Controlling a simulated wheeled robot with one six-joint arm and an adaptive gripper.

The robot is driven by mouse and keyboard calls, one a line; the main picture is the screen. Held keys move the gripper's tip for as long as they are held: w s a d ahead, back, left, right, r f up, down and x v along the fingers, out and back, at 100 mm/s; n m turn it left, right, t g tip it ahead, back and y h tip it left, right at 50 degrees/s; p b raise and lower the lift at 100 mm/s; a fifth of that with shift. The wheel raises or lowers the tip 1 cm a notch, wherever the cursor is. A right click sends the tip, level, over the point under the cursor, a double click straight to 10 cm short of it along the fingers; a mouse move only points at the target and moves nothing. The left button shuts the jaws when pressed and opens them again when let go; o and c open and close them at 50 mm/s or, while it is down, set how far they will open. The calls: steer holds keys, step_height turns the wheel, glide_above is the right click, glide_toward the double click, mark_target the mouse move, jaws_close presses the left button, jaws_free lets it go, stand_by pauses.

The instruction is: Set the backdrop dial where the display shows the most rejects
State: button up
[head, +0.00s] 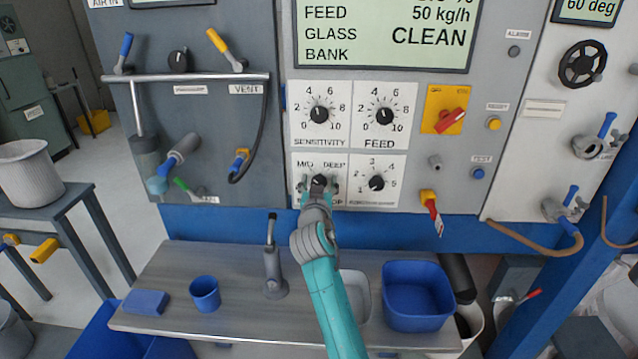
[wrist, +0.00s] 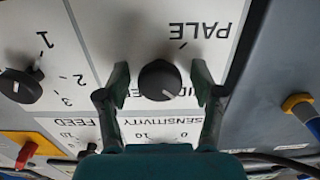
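The backdrop dial (head: 319,181) is a small black knob on a white plate in the lower left of the dial group. MID and DEEP show above it; the lettering below is partly hidden by my arm. My gripper (head: 318,190) is at the dial. In the wrist view its fingers (wrist: 158,95) stand open on both sides of the knob, with gaps between. The display (head: 385,35) shows FEED 50 kg/h and GLASS BANK CLEAN; its top is cut off.
Sensitivity (head: 319,114) and feed (head: 384,115) dials sit just above, and another numbered dial (head: 377,183) is close to the right. A red switch (head: 450,120) lies farther right. A bench with a blue bin (head: 416,295) and blue cup (head: 205,294) is below.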

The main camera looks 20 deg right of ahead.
steer(key=v, duration=1.2)
stand_by(0.3)
